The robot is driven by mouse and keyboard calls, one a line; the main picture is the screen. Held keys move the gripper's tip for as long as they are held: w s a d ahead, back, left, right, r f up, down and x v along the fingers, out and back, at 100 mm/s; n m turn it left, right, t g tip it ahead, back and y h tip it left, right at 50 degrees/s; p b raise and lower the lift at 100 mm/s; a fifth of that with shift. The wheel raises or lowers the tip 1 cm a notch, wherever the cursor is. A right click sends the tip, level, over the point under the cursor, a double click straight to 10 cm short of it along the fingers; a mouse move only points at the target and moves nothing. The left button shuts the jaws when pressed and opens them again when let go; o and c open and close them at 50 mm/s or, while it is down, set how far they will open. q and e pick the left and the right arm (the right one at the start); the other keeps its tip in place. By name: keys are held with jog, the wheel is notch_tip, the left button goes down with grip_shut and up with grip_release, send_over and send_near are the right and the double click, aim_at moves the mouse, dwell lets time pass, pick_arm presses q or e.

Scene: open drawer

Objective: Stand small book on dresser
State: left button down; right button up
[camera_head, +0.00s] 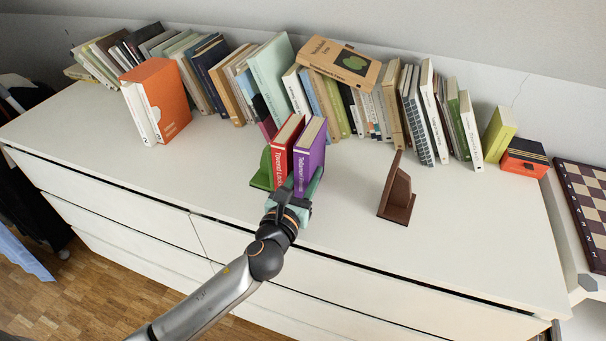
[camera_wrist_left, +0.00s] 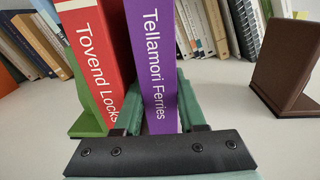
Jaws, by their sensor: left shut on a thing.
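A small purple book (camera_head: 310,157), titled "Tellamori Ferries", stands upright on the white dresser (camera_head: 350,225). It also shows in the left wrist view (camera_wrist_left: 154,55). My left gripper (camera_head: 304,188) is shut on its lower spine end, with one green finger on each side in the left wrist view (camera_wrist_left: 162,112). A small red book (camera_head: 283,150), "Tovend Locks", stands upright just left of the purple one, also seen in the left wrist view (camera_wrist_left: 97,62). A green bookend (camera_head: 261,172) is left of the red book. My right gripper is in neither view.
A brown bookend (camera_head: 397,193) stands apart to the right, with bare dresser top between. A row of books lines the back, with a tan book (camera_head: 340,63) lying on top. An orange slipcase (camera_head: 165,98) is at left. A chessboard (camera_head: 585,200) is at far right.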

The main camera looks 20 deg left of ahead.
pick_arm(q)
jog(key=c, duration=0.8)
grip_release()
jog(key=shift+o, duration=0.2)
jog(key=shift+r, duration=0.15)
jog(key=s, duration=1.2)
jog(key=shift+a, duration=0.2)
